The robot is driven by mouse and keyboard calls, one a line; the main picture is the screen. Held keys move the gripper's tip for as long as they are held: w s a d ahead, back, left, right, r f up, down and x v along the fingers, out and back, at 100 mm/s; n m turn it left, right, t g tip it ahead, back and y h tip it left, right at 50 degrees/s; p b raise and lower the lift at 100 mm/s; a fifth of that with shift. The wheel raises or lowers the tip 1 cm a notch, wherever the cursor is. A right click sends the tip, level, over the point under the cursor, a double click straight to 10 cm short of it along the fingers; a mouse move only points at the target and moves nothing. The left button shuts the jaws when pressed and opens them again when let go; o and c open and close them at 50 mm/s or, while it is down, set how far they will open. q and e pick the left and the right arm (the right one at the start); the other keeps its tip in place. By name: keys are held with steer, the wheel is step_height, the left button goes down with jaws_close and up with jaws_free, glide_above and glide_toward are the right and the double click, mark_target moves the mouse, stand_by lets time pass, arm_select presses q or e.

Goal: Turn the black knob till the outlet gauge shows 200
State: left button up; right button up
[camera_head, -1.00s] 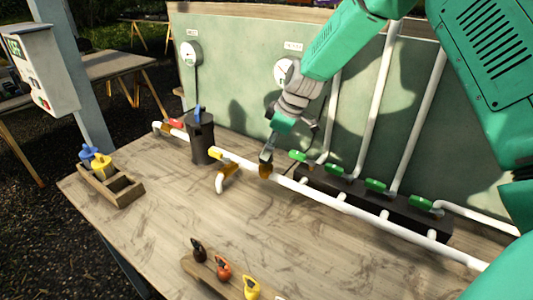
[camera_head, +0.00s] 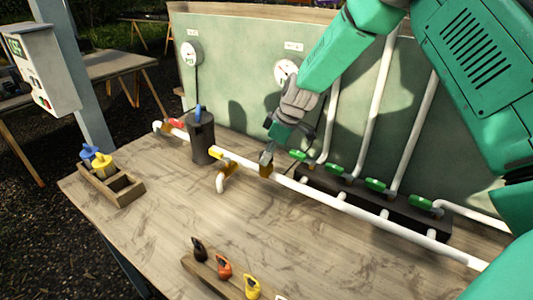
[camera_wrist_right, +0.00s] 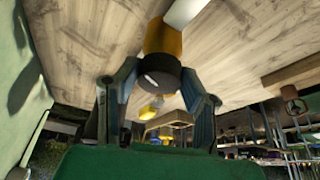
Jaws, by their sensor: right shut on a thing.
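The black knob (camera_wrist_right: 160,70) sits on the end of a yellow brass regulator body (camera_wrist_right: 163,37) in the right wrist view. In the head view the brass body (camera_head: 266,170) is on the white pipe, and the knob is largely hidden by my gripper. My right gripper (camera_head: 267,157) is shut on the knob, with one finger on each side of it, as the right wrist view (camera_wrist_right: 158,92) shows. Two round gauges are on the green panel: one at left (camera_head: 191,53) and one at right (camera_head: 286,71), close by my arm. Their readings and labels are too small to read. My left gripper is not in view.
A dark canister (camera_head: 201,138) stands left of the gripper. Green-handled valves (camera_head: 375,185) line a black manifold at right. A wooden tray (camera_head: 112,185) holds blue and yellow parts. A wooden rack (camera_head: 215,272) is at the front. The middle of the table is clear.

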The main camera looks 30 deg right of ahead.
steer(key=shift+w+r, duration=0.25)
steer(key=shift+r+m, duration=0.1)
steer(key=shift+m, duration=0.2)
steer(key=shift+t+p, duration=0.3)
steer(key=m+h+p, duration=0.1)
steer(key=m, duration=0.1)
steer(key=m+p, duration=0.1)
steer(key=m, duration=0.1)
steer(key=shift+r+m+t+h, duration=0.1)
steer(key=shift+m+t+h, duration=0.2)
steer(key=shift+h, duration=0.1)
steer(key=m+p, duration=0.1)
steer(key=m, duration=0.1)
steer(key=m+h+p, duration=0.1)
steer(key=m+p, duration=0.1)
steer(key=shift+a+h, duration=0.15)
steer(key=shift+h, duration=0.15)
steer(key=m+h+p, duration=0.1)
steer(key=m+p, duration=0.1)
steer(key=m, duration=0.2)
steer(key=shift+w, duration=0.1)
steer(key=m+h, duration=0.1)
steer(key=m, duration=0.1)
steer(key=shift+m+p, duration=0.3)
steer(key=shift+m+g+h, duration=0.6)
steer(key=shift+m+g, duration=0.1)
steer(key=shift+m, duration=0.7)
